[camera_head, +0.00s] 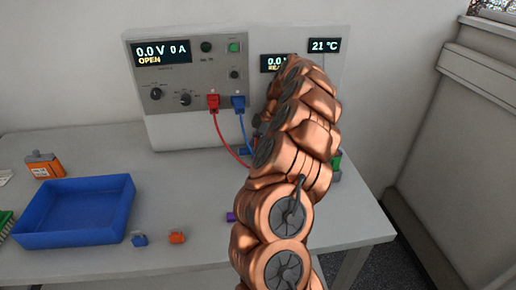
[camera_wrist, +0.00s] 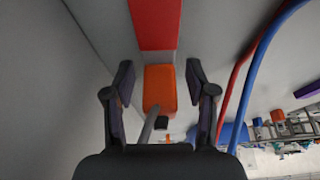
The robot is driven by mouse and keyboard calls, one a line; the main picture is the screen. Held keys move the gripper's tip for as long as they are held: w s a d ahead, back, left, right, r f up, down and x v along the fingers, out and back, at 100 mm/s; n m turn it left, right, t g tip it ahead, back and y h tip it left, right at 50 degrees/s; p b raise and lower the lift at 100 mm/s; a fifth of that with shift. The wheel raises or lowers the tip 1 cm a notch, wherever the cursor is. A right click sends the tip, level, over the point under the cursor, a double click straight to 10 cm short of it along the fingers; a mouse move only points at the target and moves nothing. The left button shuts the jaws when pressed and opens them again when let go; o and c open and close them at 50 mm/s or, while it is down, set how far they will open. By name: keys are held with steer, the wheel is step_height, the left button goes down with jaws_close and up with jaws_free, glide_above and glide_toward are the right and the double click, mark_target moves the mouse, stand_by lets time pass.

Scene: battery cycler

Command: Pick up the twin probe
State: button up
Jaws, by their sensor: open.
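In the wrist view, an orange block (camera_wrist: 160,88) with a dark grey stem (camera_wrist: 148,126) lies between my fingers; it may be the twin probe, but I cannot tell for sure. A red block (camera_wrist: 155,22) is just beyond it. My gripper (camera_wrist: 159,74) is open, one finger on each side of the orange block, with a visible gap to each. In the head view, my arm covers the gripper and the place where it works, so no probe shows there.
The cycler (camera_head: 190,120) stands at the table's back, with a red plug (camera_head: 213,101) and a blue plug (camera_head: 238,101); their cables hang close to my arm. A blue tray (camera_head: 70,239), an orange item (camera_head: 43,165) and small blue and orange blocks are on the left. The front table is mostly clear.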

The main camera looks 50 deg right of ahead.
steer(key=shift+c, duration=0.2)
jaws_close()
stand_by(0.5)
